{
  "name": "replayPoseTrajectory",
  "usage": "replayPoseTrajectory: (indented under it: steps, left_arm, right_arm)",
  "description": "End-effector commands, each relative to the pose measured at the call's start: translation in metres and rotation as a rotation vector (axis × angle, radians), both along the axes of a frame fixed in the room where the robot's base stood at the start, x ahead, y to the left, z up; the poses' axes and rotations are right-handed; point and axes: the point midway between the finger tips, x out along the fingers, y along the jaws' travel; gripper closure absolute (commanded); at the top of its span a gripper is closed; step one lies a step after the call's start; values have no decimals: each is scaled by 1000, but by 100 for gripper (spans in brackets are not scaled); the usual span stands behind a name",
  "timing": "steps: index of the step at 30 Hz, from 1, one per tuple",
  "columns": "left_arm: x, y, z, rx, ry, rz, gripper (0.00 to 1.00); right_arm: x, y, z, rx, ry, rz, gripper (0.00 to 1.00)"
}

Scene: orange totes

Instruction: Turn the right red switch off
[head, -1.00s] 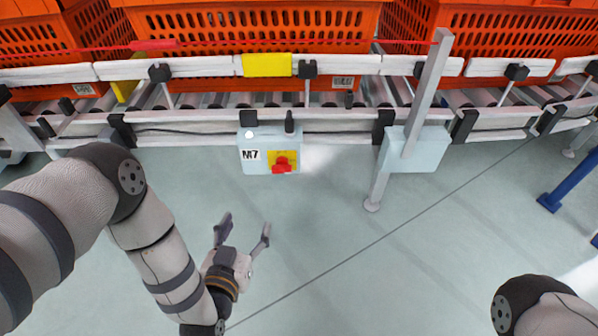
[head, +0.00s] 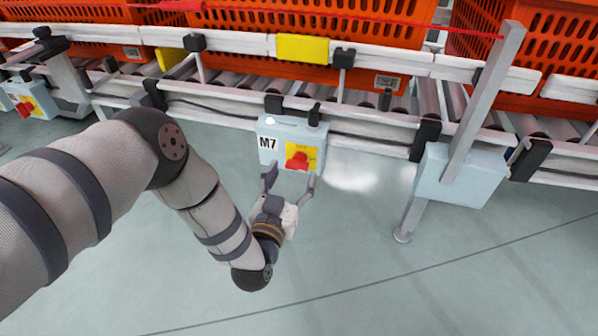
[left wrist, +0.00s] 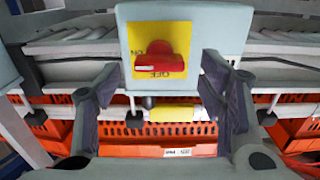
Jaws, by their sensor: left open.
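The right red switch (head: 298,160) sits on a yellow plate on the front of a pale blue box (head: 268,128) marked M7, under the conveyor rail. In the left wrist view the red switch (left wrist: 157,63) has its handle lying crosswise, with OFF lettering upside down beside it. My left gripper (head: 290,179) is open and empty just in front of the box, its fingers spread toward the switch. In the left wrist view the fingers (left wrist: 157,85) stand on both sides of the switch, apart from it. My right gripper is out of view.
Another red switch (head: 25,107) on a box is at the far left. A plain pale blue box (head: 460,176) and slanted grey post (head: 480,100) stand to the right. Orange totes (head: 300,30) rest on the conveyor above. The floor in front is clear.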

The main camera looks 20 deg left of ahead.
Motion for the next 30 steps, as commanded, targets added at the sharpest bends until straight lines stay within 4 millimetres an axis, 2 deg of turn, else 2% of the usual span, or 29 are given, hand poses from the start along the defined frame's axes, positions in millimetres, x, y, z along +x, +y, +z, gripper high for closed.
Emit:
replayPoseTrajectory:
  steps: [3,6,15,16,22,30]
  left_arm:
    - [23,2,-4,0,0,1,37]
    - [35,3,-2,0,0,1,37]
    - [40,3,0,0,1,0,37]
    - [40,3,0,0,1,0,39]
    - [40,3,0,0,1,0,84]
    - [39,3,0,-18,0,0,85]
  right_arm:
    - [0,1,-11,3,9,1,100]
    - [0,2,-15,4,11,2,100]
    - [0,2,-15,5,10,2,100]
    - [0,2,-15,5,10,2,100]
    - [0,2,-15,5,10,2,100]
    - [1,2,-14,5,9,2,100]
